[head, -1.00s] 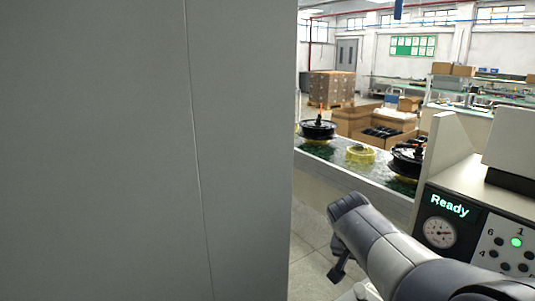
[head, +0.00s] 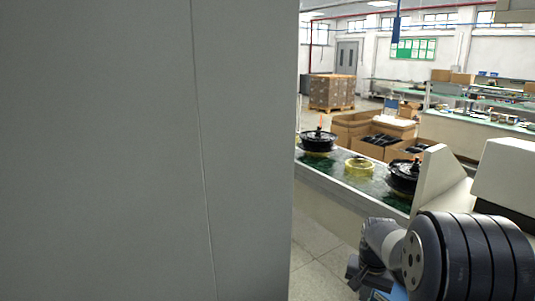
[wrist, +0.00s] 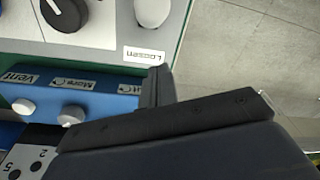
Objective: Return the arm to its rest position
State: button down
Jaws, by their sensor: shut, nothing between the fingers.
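My arm is at the lower right of the head view, with its rounded grey joint close to the camera. My gripper (head: 357,272) shows there only in part, as a small dark shape beyond the arm. In the wrist view my gripper (wrist: 157,84) is shut and empty. Its dark fingers lie over the edge of a control panel (wrist: 115,78), and I cannot tell how far above it they are.
The panel carries a black dial (wrist: 65,12) and several white knobs. A large grey cabinet (head: 120,150) fills the left of the head view. Hub motors (head: 318,140) stand on a green-topped conveyor (head: 315,168). Bare floor (head: 318,262) shows between cabinet and arm.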

jog(key=shift+w+d+f+g+y+p, duration=0.15)
jog(key=shift+d+y+p, duration=0.4)
jog(key=shift+p, duration=0.7)
jog(key=shift+s+d+f+g+y+p, duration=0.15)
jog(key=shift+d+y+p, duration=0.2)
jog(key=shift+y+p, duration=0.65)
jog(key=shift+h, duration=0.25)
jog(key=w, duration=0.1)
jog(key=w+d+f+b, duration=0.1)
jog(key=w+f, duration=0.1)
jog(key=shift+w+d+b, duration=0.15)
jog(key=shift+d+b, duration=0.1)
jog(key=shift+b, duration=0.15)
notch_tip(320, 180, up, 10)
jog(key=d+b, duration=0.1)
jog(key=d, duration=0.1)
jog(key=shift+s, duration=0.25)
jog(key=shift+a, duration=0.1)
